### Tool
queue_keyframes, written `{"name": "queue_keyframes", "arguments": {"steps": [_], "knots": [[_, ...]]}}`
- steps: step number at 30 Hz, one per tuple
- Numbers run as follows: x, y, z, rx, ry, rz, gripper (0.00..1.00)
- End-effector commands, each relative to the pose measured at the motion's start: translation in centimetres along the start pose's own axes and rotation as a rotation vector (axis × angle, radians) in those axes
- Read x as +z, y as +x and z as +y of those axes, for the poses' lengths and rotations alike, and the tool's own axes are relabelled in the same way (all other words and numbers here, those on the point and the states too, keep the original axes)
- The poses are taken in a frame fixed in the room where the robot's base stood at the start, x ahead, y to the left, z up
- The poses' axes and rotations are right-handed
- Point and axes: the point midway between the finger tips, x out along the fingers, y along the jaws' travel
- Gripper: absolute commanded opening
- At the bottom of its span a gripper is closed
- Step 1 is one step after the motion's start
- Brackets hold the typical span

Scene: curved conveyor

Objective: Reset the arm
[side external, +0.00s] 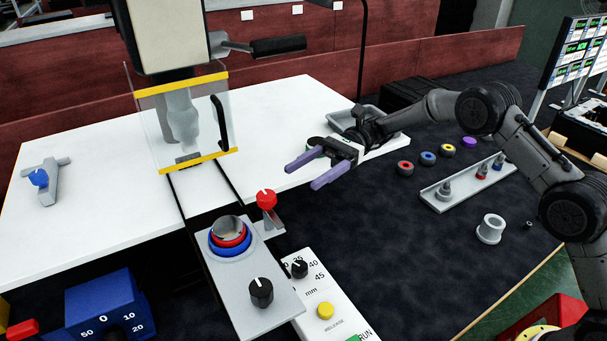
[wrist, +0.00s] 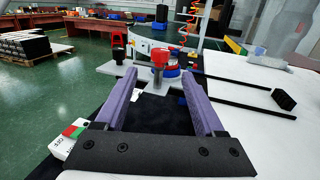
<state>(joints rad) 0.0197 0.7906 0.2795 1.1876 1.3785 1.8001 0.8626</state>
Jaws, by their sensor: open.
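My arm reaches in from the right in the side external view. My gripper (side external: 301,176) has two purple fingers spread apart, with nothing between them. It hangs above the dark mat near the front edge of the white table, to the right of the red-knobbed lever (side external: 266,200). In the wrist view my gripper (wrist: 160,74) also shows open and empty. The red knob (wrist: 160,57) appears beyond and between the fingertips there, apart from them.
A grey plate holds blue and red rings (side external: 229,236) and a black knob (side external: 261,292). A panel with a yellow button (side external: 325,310) stands beside it. A clear guarded press (side external: 184,120) is behind. A long tray (side external: 468,184) and several coloured rings lie at right.

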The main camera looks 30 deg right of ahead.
Motion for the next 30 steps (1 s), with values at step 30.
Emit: {"name": "queue_keyframes", "arguments": {"steps": [30], "knots": [[17.1, 3.0, 15.9, 0.056, -0.447, 0.496, 0.71]]}}
